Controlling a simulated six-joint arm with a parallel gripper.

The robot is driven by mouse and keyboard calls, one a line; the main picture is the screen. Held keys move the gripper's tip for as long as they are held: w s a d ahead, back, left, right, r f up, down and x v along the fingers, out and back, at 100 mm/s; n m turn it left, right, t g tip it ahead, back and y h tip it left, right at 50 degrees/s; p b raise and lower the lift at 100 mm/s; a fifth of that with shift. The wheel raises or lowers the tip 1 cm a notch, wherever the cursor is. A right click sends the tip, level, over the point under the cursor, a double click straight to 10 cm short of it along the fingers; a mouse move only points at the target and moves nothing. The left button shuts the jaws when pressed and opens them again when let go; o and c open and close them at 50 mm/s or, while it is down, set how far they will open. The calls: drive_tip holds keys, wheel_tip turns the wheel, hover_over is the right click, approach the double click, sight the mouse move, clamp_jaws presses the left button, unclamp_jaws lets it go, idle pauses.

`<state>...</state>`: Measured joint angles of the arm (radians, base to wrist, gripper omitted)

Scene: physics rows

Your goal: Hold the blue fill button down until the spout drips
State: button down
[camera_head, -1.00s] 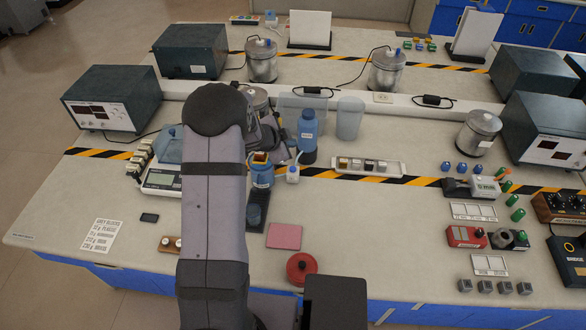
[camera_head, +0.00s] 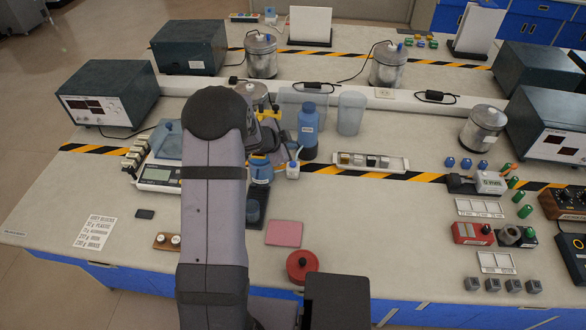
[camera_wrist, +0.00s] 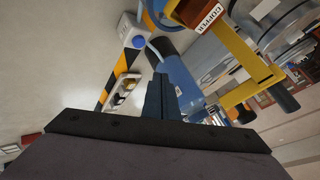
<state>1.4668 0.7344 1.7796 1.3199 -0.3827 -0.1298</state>
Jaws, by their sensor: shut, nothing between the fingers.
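A small white box (camera_wrist: 130,30) with a round blue button (camera_wrist: 138,42) on its face is at the upper left in the wrist view. In the head view the white box (camera_head: 292,171) stands beside a blue container (camera_head: 261,174). My gripper (camera_wrist: 163,80) is shut and empty. In the wrist view its tips are apart from the button, lower and to the right. A blue bottle (camera_wrist: 187,82) lies behind the fingers; it stands upright in the head view (camera_head: 308,135). I cannot make out the spout or any drip. My arm hides part of this area in the head view.
A tray of small blocks (camera_head: 370,161) sits right of the bottle. A pink pad (camera_head: 284,233) and red lidded pot (camera_head: 302,266) lie in front.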

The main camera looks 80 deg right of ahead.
drive_tip(key=b, duration=0.4)
hover_over(291, 167)
drive_tip(key=shift+a+f, duration=0.1)
drive_tip(key=shift+f, duration=2.5)
drive_tip(key=shift+f, duration=0.45)
drive_tip(key=shift+f+b, duration=0.45)
drive_tip(key=shift+b, duration=0.05)
idle(1.2)
drive_tip(key=shift+r, duration=0.1)
idle(2.2)
drive_tip(key=shift+r+p, duration=0.85)
drive_tip(key=shift+p, duration=0.2)
